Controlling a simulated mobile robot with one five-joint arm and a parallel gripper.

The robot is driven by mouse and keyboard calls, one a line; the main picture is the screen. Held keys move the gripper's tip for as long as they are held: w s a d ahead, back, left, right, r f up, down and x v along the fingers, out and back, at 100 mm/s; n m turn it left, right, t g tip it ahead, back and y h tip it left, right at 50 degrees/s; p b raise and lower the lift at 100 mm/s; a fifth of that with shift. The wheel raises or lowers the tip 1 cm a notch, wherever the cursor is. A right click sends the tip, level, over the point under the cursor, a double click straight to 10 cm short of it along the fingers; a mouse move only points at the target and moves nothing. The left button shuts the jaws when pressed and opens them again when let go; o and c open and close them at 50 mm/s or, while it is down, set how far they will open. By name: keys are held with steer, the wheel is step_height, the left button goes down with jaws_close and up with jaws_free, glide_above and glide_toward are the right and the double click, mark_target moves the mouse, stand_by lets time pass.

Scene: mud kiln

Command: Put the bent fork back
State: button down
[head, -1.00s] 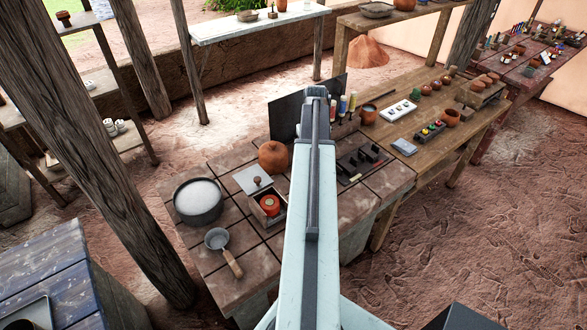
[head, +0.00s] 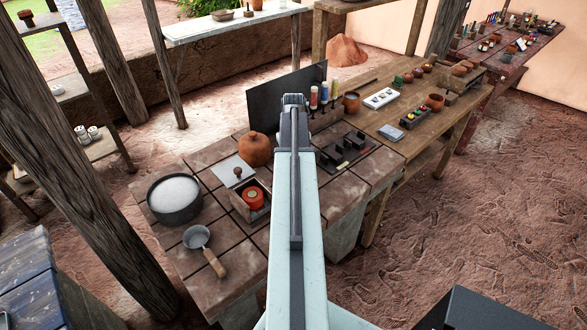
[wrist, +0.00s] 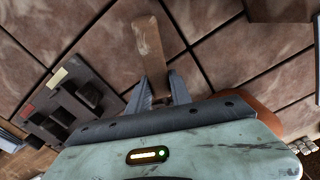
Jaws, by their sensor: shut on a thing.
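In the wrist view, my gripper (wrist: 160,88) is shut on a flat, pale wooden piece (wrist: 149,48) that points away from it over the tiled top. It looks like the handle of the bent fork; no tines show. A dark slotted rack (wrist: 72,112) with red and pale yellow labels lies left of my gripper, apart from it. The same rack (head: 343,153) shows in the head view on the tiled table, right of my arm. My gripper and the held piece are hidden behind my arm in the head view.
The tiled table (head: 228,284) also holds a round orange-brown pot (head: 254,151), a box with a red item (head: 252,198), a pot of white powder (head: 174,200) and a ladle (head: 199,240). A dark upright panel (head: 270,112) stands behind. A wooden bench (head: 405,165) adjoins at right.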

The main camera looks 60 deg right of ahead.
steer(key=shift+f, duration=0.25)
steer(key=c, duration=1.2)
jaws_free()
steer(key=shift+r, duration=0.1)
steer(key=shift+o, duration=0.2)
step_height(320, 180, up, 12)
steer(key=p, duration=1.2)
steer(key=shift+r+p, duration=0.2)
steer(key=shift+p, duration=0.1)
